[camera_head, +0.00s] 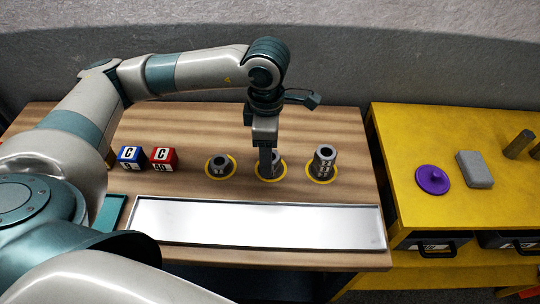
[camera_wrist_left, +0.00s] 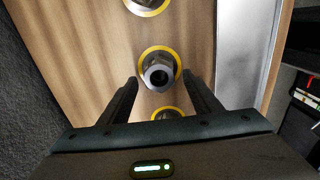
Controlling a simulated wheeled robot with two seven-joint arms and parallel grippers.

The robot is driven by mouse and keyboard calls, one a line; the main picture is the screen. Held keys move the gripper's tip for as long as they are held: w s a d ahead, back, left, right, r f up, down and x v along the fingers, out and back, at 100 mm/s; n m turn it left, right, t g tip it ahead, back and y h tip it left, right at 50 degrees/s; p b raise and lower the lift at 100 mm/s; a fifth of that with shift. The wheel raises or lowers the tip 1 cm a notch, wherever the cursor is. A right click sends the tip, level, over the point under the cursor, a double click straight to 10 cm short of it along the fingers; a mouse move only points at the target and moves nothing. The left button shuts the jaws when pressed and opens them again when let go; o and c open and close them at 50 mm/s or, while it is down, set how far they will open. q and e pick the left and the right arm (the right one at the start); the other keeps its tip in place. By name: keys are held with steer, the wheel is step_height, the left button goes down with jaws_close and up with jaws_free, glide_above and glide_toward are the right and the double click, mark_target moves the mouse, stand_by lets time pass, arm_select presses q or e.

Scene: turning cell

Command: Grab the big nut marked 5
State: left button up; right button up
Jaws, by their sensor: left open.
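Three grey metal pieces stand on yellow rings on the wooden table: a short left nut (camera_head: 219,166), a middle nut (camera_head: 278,168) and a taller right piece (camera_head: 325,160) with marks too small to read. No 5 is legible on any of them. My left gripper (camera_head: 266,162) points down at the middle nut and partly hides it. In the left wrist view the open fingers (camera_wrist_left: 160,92) are on either side of a round nut with a hole (camera_wrist_left: 158,72), with gaps to it. My right gripper is not in view.
A long white tray (camera_head: 150,222) lies in front of the nuts. A blue block (camera_head: 131,157) and a red block (camera_head: 163,158) stand to their left. A yellow bench (camera_head: 400,160) on the right holds a purple disc (camera_head: 432,180) and a grey block (camera_head: 475,170).

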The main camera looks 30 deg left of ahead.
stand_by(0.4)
arm_select(q)
steer(key=shift+c, duration=0.9)
steer(key=c, duration=1.1)
steer(key=shift+r, duration=0.15)
